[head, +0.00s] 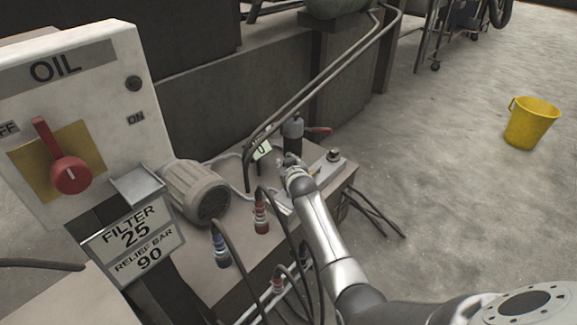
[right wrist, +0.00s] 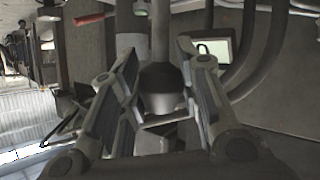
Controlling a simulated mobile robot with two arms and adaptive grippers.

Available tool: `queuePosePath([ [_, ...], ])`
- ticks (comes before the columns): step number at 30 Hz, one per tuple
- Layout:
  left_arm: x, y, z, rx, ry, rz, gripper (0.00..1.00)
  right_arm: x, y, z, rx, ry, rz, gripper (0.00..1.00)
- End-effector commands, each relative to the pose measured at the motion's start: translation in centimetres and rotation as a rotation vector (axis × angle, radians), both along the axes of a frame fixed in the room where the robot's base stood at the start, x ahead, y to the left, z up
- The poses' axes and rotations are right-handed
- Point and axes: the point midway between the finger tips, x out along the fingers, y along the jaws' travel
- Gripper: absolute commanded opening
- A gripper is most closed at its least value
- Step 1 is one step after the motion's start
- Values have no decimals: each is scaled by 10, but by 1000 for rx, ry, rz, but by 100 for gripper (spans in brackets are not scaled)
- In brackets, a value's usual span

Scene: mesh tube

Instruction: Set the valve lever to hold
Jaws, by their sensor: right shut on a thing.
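My right gripper (head: 289,174) is at the far end of the bench, beside a dark upright cylinder (head: 293,134) with a red handle (head: 319,130). In the right wrist view the two fingers of my right gripper (right wrist: 157,52) stand on either side of a grey lever with a dark, rounded knob (right wrist: 160,82). The gripper is shut on this lever. In the head view the lever is mostly hidden by the gripper. A pale label plate (head: 262,150) stands just left of the cylinder; its marking is too small to read surely. My left gripper is not in view.
A white OIL panel (head: 110,125) with a red rotary knob (head: 71,174) stands at the left. A motor (head: 195,190) and several hoses with red and blue couplings (head: 261,215) crowd the bench. Bent pipes (head: 330,75) rise behind the cylinder. A yellow bucket (head: 531,124) stands on open floor.

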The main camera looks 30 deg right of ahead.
Motion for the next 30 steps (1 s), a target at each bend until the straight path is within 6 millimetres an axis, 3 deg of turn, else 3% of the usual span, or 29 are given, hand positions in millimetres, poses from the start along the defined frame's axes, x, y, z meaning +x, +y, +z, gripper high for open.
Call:
queuePosePath([
  [4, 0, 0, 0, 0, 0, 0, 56, 0, 0, 0, 0, 0, 0, 0],
  [5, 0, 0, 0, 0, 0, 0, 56, 0, 0, 0, 0, 0, 0, 32],
  [10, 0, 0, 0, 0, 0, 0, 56, 0, 0, 0, 1, 0, 0, 54],
  [23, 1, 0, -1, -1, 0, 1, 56, -3, 1, 2, 0, -1, 0, 54],
  [30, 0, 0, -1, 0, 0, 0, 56, -23, 7, 10, 1, -1, 0, 54],
])
